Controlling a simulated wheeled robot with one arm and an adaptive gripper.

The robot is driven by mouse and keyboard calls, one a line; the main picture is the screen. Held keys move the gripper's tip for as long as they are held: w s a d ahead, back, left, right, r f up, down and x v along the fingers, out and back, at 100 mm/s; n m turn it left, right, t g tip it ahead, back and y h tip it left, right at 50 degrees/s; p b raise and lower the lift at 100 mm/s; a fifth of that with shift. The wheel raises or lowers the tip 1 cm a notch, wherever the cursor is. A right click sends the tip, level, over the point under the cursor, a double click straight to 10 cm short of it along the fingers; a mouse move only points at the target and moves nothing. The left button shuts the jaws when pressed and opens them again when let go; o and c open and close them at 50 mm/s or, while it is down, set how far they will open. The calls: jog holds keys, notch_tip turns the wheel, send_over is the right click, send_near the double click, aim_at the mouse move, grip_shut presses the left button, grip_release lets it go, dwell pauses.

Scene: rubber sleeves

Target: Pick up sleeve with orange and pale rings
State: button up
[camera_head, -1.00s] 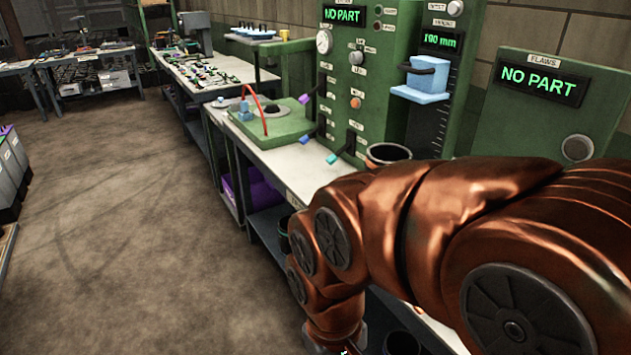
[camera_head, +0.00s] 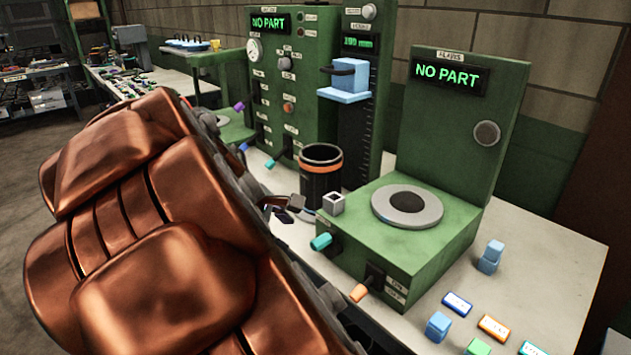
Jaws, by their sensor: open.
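A black sleeve (camera_head: 321,181) with an orange ring below its rim stands upright on the bench, in front of the green gauge with the 190 mm display. A pale ring is not clear; its lower part is partly covered. My gripper (camera_head: 288,207) shows as dark finger parts just left of the sleeve's lower part. It is open, with nothing seen between the fingers. My copper arm hides most of the gripper, and I cannot tell whether a finger touches the sleeve.
A green flaw tester (camera_head: 408,225) with a round grey plate stands close to the right of the sleeve. Blue blocks (camera_head: 490,257) and labelled tags (camera_head: 457,303) lie on the bench (camera_head: 545,255) at the right.

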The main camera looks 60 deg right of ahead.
jog(key=w+d+r+n+g+h, duration=0.1)
jog(key=w+d+r+n+h, duration=0.15)
jog(key=d, duration=0.55)
jog(key=w+d+r+n+g+h, duration=0.1)
jog(key=w+d+r+n+h, duration=0.15)
jog(key=d, duration=0.45)
jog(key=n+h+p, duration=0.1)
jog(key=n, duration=0.5)
send_over(320, 179)
jog(key=s, duration=0.1)
jog(key=shift+f, duration=1.95)
jog(key=shift+x, duration=1.2)
jog(key=shift+r, duration=0.1)
grip_shut()
